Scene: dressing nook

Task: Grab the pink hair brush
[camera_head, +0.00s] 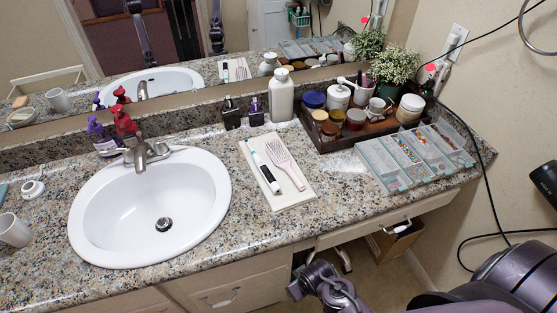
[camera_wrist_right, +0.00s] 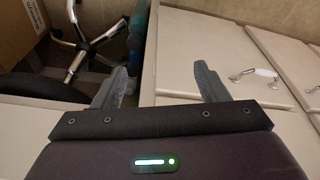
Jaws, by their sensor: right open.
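The pink hair brush (camera_head: 283,160) lies on a folded white towel (camera_head: 294,197) on the counter, right of the sink, with its head toward the wall. A black, white and teal tube (camera_head: 266,175) lies beside it on the towel. My right gripper (camera_wrist_right: 163,88) is open and empty in the right wrist view, low in front of the cabinet fronts. In the head view my right arm shows below the counter's front edge, apart from the brush; its fingertips are not clear there. My left gripper is not seen directly.
The white sink (camera_head: 91,226) with a faucet is left of the towel. A white bottle (camera_head: 281,97) and small dark bottles stand behind it. A crowded dark tray and a clear organizer (camera_head: 377,165) are at the right. A drawer (camera_head: 371,222) sits under the counter.

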